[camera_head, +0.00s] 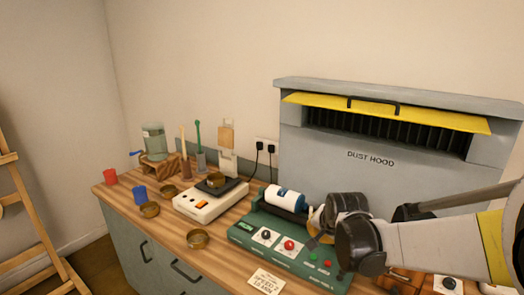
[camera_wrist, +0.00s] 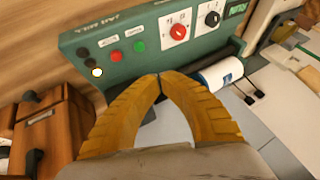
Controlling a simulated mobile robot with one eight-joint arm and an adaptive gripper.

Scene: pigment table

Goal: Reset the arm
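My gripper (camera_wrist: 160,76) shows large in the wrist view as two orange fingers. Their tips meet and nothing shows between them. In the head view my gripper (camera_head: 317,222) is beside the green jar mill (camera_head: 244,233), over its right part, and my dark wrist hides some of it. The mill's front panel (camera_wrist: 98,38), with dials and buttons, also shows in the wrist view. A white jar with a blue band (camera_head: 284,200) lies on the mill, left of my gripper. The jar (camera_wrist: 222,74) lies to the right of the fingertips in the wrist view.
A grey dust hood (camera_head: 330,150) stands behind my arm. A scale (camera_head: 208,202) with a brass dish on it, several brass dishes, red (camera_head: 110,176) and blue (camera_head: 139,195) cups are on the left. A card (camera_head: 266,281) lies at the front edge. Wooden drawers (camera_wrist: 45,128) are close to my fingers.

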